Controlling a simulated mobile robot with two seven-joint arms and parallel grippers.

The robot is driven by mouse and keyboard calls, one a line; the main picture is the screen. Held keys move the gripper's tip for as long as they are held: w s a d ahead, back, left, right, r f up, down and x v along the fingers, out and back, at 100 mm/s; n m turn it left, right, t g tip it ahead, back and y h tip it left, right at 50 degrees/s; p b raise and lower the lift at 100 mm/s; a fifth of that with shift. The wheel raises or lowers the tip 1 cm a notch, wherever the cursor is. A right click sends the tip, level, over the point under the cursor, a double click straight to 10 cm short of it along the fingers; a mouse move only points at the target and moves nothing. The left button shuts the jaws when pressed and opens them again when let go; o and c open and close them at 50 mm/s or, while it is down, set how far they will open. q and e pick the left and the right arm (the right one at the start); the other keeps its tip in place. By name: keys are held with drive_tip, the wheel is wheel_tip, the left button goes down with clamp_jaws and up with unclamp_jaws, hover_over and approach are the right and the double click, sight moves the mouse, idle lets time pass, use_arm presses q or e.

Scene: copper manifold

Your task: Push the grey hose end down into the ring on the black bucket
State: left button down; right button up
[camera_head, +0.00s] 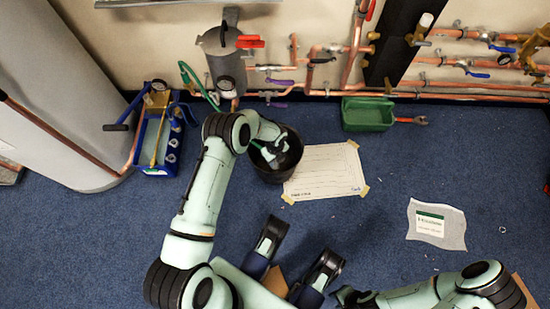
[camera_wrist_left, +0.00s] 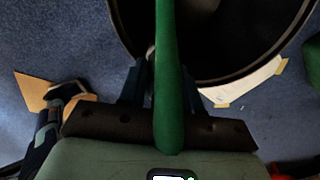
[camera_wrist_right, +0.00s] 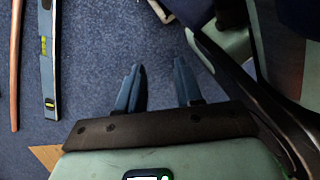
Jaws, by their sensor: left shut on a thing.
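The black bucket (camera_head: 290,172) stands on the blue carpet below the grey tank, and its rim also shows in the left wrist view (camera_wrist_left: 268,78). My left gripper (camera_head: 272,154) is over the bucket's opening. It is shut on the green hose (camera_wrist_left: 168,75), which runs between its fingers over the bucket's rim; part of the hose also shows by the tank (camera_head: 200,88). The hose's grey end and the ring cannot be made out clearly; the gripper and hose cover that area. My right gripper (camera_wrist_right: 158,88) is open and empty above the carpet, away from the bucket.
A paper sheet (camera_head: 325,170) is taped beside the bucket. A blue tool caddy (camera_head: 157,145) stands at left, a green bin (camera_head: 367,114) at right. Copper pipes line the wall. A spirit level (camera_wrist_right: 47,65) shows below my right wrist. The right-hand carpet is mostly clear.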

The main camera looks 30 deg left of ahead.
use_arm(q)
drive_tip(key=c, duration=0.7)
unclamp_jaws()
wheel_tip(320, 180, up, 13)
drive_tip(key=p, duration=0.4)
drive_tip(key=shift+r, duration=0.2)
use_arm(e)
drive_tip(key=w+a+r+t, duration=0.1)
drive_tip(key=w+r+t, duration=0.1)
drive_tip(key=w+r, duration=0.2)
drive_tip(key=w, duration=0.3)
drive_tip(key=shift+w+r+n+t, duration=0.25)
drive_tip(key=shift+w+n+t, duration=0.05)
drive_tip(key=shift+t, duration=0.1)
